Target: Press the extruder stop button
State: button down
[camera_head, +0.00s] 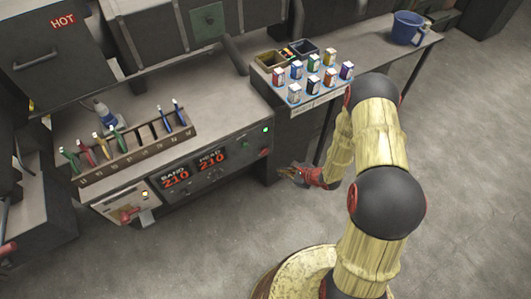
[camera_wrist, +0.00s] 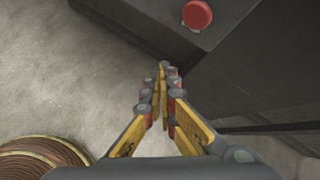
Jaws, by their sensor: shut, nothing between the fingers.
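A small red button (camera_head: 265,152) sits on the front face of the console near its right end, below a small green light. In the wrist view a round red button (camera_wrist: 197,15) shows at the top edge on a dark grey surface, beyond my fingertips and a little to their right. My gripper (camera_head: 284,172) is just right of and below the red button in the head view, apart from it. In the wrist view my gripper (camera_wrist: 163,68) has its yellow fingers closed together with nothing between them. I cannot read any label on the button.
The console front bears two red "210" displays (camera_head: 192,172) and a white panel with a red part (camera_head: 125,216). A rack of tools (camera_head: 135,155) stands on top. Several small boxes (camera_head: 312,82) and a blue mug (camera_head: 408,28) are at the right. Floor (camera_head: 460,170) is clear.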

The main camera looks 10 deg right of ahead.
jog(key=w+a, duration=0.2)
jog(key=w, duration=0.6)
jog(key=shift+a+b, duration=0.3)
jog(key=shift+w, duration=0.1)
dwell(1.1)
jog(key=shift+w+a+b, duration=0.15)
jog(key=shift+w+b, duration=0.05)
jog(key=shift+b, duration=0.1)
jog(key=shift+w+a+r+b, duration=0.1)
jog(key=shift+w+a+b, duration=0.05)
jog(key=shift+w, duration=0.3)
jog(key=shift+w+a+b, duration=0.1)
jog(key=shift+w+b, duration=0.05)
jog(key=shift+w, duration=0.25)
dwell(1.2)
jog(key=shift+s, duration=0.1)
jog(key=shift+s+d, duration=0.2)
jog(key=shift+s, duration=0.35)
jog(key=shift+s+d, duration=0.2)
jog(key=shift+s, duration=0.35)
jog(key=shift+s+d+b, duration=0.1)
jog(key=shift+s+d, duration=0.15)
jog(key=shift+s, duration=0.55)
jog(key=shift+s+d+b, duration=0.15)
jog(key=shift+s+d, duration=0.1)
jog(key=shift+s, duration=0.55)
jog(key=shift+s+d+b, duration=0.1)
jog(key=shift+s+d, duration=0.15)
jog(key=shift+s, duration=0.55)
